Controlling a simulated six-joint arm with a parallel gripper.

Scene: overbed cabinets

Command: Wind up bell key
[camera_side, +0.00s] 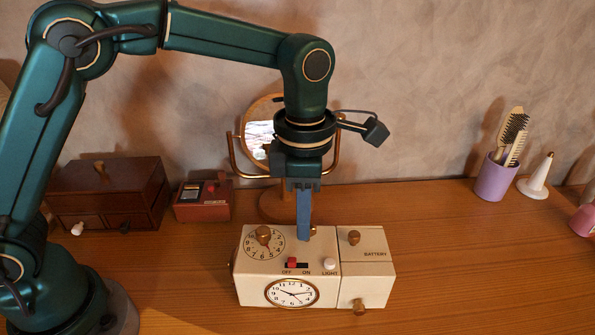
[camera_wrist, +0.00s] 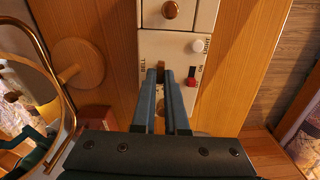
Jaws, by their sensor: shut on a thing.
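A cream alarm clock box (camera_side: 254,283) stands on the wooden desk, with a round clock face on its front. A small brass bell key (camera_side: 313,230) stands on its top near the back edge. In the wrist view the key (camera_wrist: 156,72) shows between the fingertips, partly hidden by them. My gripper (camera_side: 304,237) points straight down over the box with its blue fingers close together. In the wrist view my gripper (camera_wrist: 160,74) is shut on the key at its tips. The key's lower part is hidden.
The box top also has a dial with a brass knob (camera_side: 263,234), a red OFF/ON switch (camera_side: 292,263), a white light button (camera_side: 330,263) and a battery section (camera_side: 373,271). A round mirror (camera_side: 260,130) stands behind. The desk right of the box is clear.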

